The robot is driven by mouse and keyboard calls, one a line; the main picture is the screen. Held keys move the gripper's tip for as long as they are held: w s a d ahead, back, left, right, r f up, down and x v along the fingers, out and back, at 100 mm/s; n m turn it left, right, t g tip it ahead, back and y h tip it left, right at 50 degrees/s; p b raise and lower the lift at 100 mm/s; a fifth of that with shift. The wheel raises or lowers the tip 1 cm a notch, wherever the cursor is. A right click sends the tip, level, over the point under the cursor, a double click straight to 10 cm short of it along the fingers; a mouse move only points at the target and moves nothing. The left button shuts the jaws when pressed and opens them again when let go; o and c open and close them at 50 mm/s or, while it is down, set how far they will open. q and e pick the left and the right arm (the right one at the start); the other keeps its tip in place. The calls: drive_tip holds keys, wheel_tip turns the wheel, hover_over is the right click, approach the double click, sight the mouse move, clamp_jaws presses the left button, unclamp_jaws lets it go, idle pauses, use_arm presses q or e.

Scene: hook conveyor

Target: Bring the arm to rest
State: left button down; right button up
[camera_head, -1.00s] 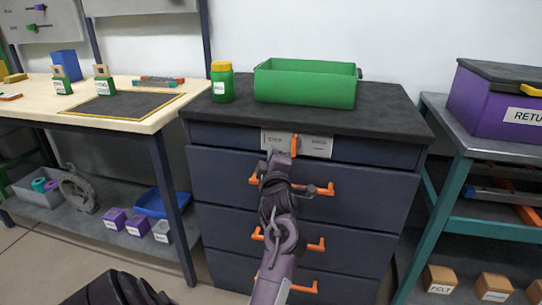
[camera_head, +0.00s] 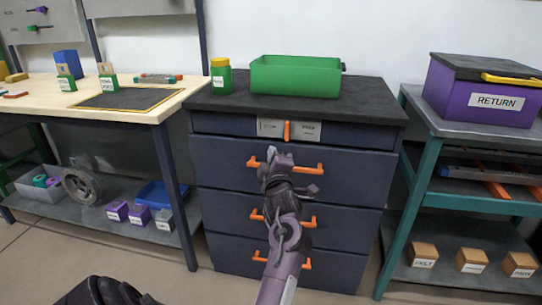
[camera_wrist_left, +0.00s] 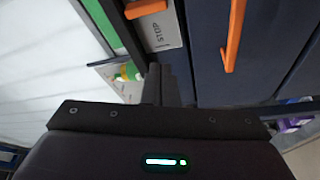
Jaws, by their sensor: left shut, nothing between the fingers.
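My left gripper (camera_head: 269,153) is at the upper drawer front, just below and slightly left of the orange lever (camera_head: 287,130). Its fingers show shut and empty in the left wrist view (camera_wrist_left: 165,85). The lever stands upright on a pale label plate (camera_head: 305,129) at the top of the dark drawer cabinet (camera_head: 225,180). In the wrist view the lever (camera_wrist_left: 145,8) is apart from the fingers, beside the word STOP. The gripper partly hides the top orange drawer handle (camera_head: 308,167). My right gripper is not in view.
A green bin (camera_head: 295,78) and a yellow-lidded green jar (camera_head: 221,77) stand on the cabinet. A workbench (camera_head: 150,112) is at the left. A purple RETURN box (camera_head: 460,103) sits on a teal-legged table (camera_head: 435,124) at the right. Floor shows between the furniture.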

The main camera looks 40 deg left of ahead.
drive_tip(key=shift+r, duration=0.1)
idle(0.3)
